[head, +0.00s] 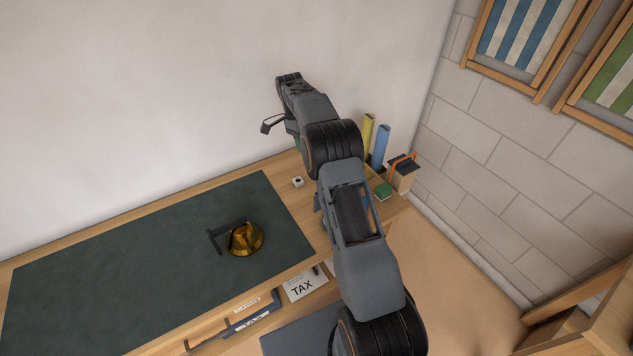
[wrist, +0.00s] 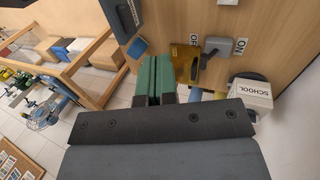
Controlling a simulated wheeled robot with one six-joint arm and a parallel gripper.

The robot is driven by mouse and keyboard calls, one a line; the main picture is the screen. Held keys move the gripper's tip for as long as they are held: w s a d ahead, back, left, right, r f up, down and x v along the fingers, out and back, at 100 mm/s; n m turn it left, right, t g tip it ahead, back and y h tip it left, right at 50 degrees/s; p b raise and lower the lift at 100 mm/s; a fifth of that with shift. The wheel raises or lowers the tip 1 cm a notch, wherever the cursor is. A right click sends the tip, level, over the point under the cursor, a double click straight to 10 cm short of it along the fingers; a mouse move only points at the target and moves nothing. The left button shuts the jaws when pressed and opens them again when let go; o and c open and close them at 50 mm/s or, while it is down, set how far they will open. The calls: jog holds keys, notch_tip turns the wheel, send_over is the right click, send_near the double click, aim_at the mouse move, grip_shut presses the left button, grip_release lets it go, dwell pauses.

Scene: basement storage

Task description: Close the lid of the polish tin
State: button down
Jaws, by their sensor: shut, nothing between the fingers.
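The polish tin (head: 246,240) appears to be the round, shiny gold thing on the dark green mat in the head view. A thin dark bracket-like part stands at its left side; whether this belongs to the lid is not clear, and the lid's angle is hard to read. My gripper (wrist: 155,60) shows in the wrist view with its two green fingers side by side, shut and empty. In the head view my arm mostly hides it, beyond and to the right of the tin, apart from it.
The mat (head: 110,270) is otherwise bare. A small white cube (head: 297,182) sits right of it. Yellow (head: 367,130) and blue (head: 380,146) rolls and a green block (head: 384,191) stand at the right end. The wrist view shows an ON/OFF lever (wrist: 212,50) and a SCHOOL box (wrist: 250,92).

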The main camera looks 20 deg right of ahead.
jog(key=s+d+f+p, duration=0.1)
jog(key=s+f, duration=0.6)
jog(key=f, duration=0.3)
jog(key=shift+s+p, duration=0.2)
jog(key=shift+p, duration=0.2)
jog(key=shift+d, duration=0.1)
